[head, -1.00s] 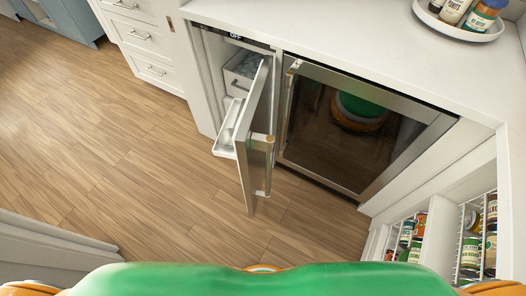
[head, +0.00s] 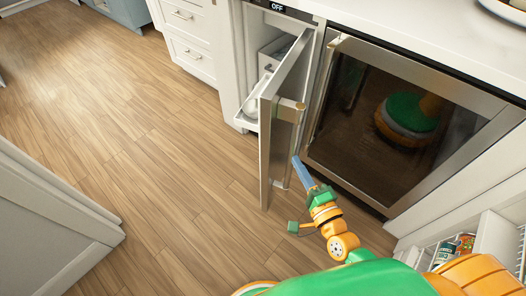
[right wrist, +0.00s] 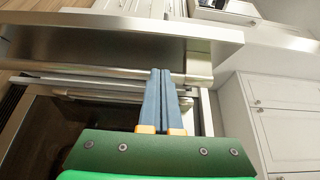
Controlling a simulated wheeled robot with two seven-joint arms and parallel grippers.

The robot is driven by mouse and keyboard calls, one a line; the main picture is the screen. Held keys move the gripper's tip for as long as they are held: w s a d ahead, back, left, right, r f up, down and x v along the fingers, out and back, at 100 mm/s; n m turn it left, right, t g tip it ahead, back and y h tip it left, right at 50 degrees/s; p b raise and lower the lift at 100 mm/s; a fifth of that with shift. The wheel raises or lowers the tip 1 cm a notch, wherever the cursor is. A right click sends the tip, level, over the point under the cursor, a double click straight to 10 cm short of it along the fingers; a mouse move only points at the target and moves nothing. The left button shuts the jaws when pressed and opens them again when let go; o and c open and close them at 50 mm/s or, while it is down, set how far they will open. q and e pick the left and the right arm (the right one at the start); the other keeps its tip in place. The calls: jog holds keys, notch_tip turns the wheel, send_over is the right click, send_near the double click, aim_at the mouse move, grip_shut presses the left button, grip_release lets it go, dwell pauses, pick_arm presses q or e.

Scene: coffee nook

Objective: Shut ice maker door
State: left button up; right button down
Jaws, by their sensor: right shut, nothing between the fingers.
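The ice maker door (head: 283,110) stands partly open, swung out from its cabinet, with a vertical handle on its outer face. The ice maker (head: 262,62) shows its inner bin behind the door, and its panel reads OFF. My right gripper (head: 299,160) is shut and empty, its blue fingers close to the right of the door by the handle (head: 290,112). In the right wrist view the fingers (right wrist: 161,75) point at the door (right wrist: 120,42) and its handle (right wrist: 197,70); I cannot tell whether they touch. My left gripper is not in view.
A glass-fronted fridge (head: 395,125) stands shut just right of the ice maker. White drawers (head: 190,38) stand to the left. The wooden floor (head: 150,150) is clear left of the door. An open shelf with cans (head: 455,248) is at lower right.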

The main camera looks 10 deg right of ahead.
aim_at(277, 127)
jog(key=w, duration=0.3)
jog(key=w+a, duration=0.1)
jog(key=w, duration=0.6)
jog(key=shift+a+r+b, duration=0.1)
jog(key=shift+a+b, duration=0.1)
jog(key=shift+b, duration=0.2)
